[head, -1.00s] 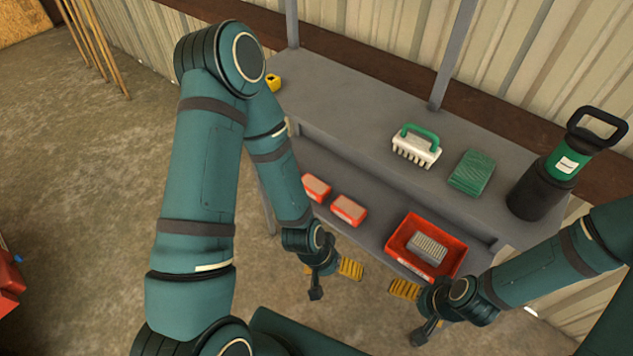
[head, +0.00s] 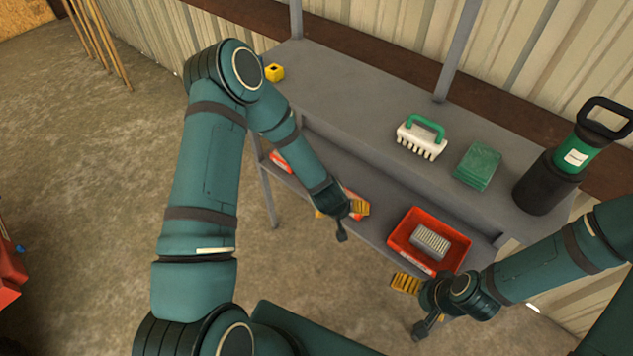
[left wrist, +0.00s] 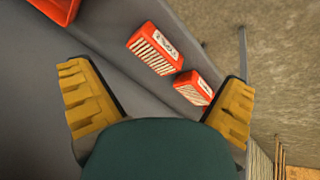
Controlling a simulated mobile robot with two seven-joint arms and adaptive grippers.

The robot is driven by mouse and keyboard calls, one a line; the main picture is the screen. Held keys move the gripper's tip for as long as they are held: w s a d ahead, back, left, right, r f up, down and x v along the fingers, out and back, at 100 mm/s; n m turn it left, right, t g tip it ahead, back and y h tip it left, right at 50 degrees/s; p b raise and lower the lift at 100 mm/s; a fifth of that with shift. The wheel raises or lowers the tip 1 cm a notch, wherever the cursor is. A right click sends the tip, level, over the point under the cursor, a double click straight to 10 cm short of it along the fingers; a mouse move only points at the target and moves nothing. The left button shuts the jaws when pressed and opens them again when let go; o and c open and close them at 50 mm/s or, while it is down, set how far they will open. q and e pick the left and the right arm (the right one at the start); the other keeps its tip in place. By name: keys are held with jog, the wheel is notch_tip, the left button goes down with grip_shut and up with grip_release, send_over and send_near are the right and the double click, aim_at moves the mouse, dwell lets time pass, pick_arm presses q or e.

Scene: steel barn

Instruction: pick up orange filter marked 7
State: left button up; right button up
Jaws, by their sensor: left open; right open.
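Two orange filters with pale pleated faces and white labels lie on the lower shelf. In the left wrist view, one filter (left wrist: 155,50) is ahead between the fingers, and the other filter (left wrist: 194,90) is close to the right finger. The marks on their labels are too small to read surely. In the head view, my left arm partly hides both, the left filter (head: 279,162) and the right filter (head: 355,196). My left gripper (head: 342,213) is open and empty over the right filter. It also shows in the left wrist view (left wrist: 160,105). My right gripper (head: 414,304) is open, in front of the shelf.
A red tray (head: 398,240) holding a grey block (head: 431,241) stands on the lower shelf. The upper shelf (head: 350,110) bears a green-handled brush (head: 421,138), green pads (head: 477,166), a black-green canister (head: 553,175) and a yellow piece (head: 274,72). Posts rise behind.

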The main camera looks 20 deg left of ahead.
pick_arm(q)
jog(key=w+a+f+n+g, duration=0.1)
jog(key=w+a+f+n, duration=0.1)
jog(key=w+a, duration=0.2)
jog(key=w+a+f+n+g+b, duration=0.1)
jog(key=w+a+n, duration=0.2)
jog(key=w+a, duration=0.2)
jog(key=w+a+f+n+g+y+b, duration=0.1)
jog(key=w+a+f+n, duration=0.1)
jog(key=w+a, duration=0.3)
jog(key=shift+w+a+f+n+g, duration=0.2)
jog(key=shift+a+f+n+g, duration=0.1)
jog(key=shift+a+n, duration=0.25)
jog(key=shift+w+a+r+n+h, duration=0.25)
jog(key=shift+w+a+n+h, duration=0.1)
jog(key=shift+w+a+h, duration=0.2)
jog(key=shift+f+h, duration=0.25)
jog(key=shift+f, duration=0.1)
jog(key=f, duration=0.2)
jog(key=f+b, duration=0.1)
jog(key=f, duration=0.1)
jog(key=w+f+b, duration=0.1)
jog(key=f, duration=0.1)
jog(key=shift+d+f, duration=0.3)
jog(key=shift+f, duration=0.05)
jog(key=c, duration=1.2)
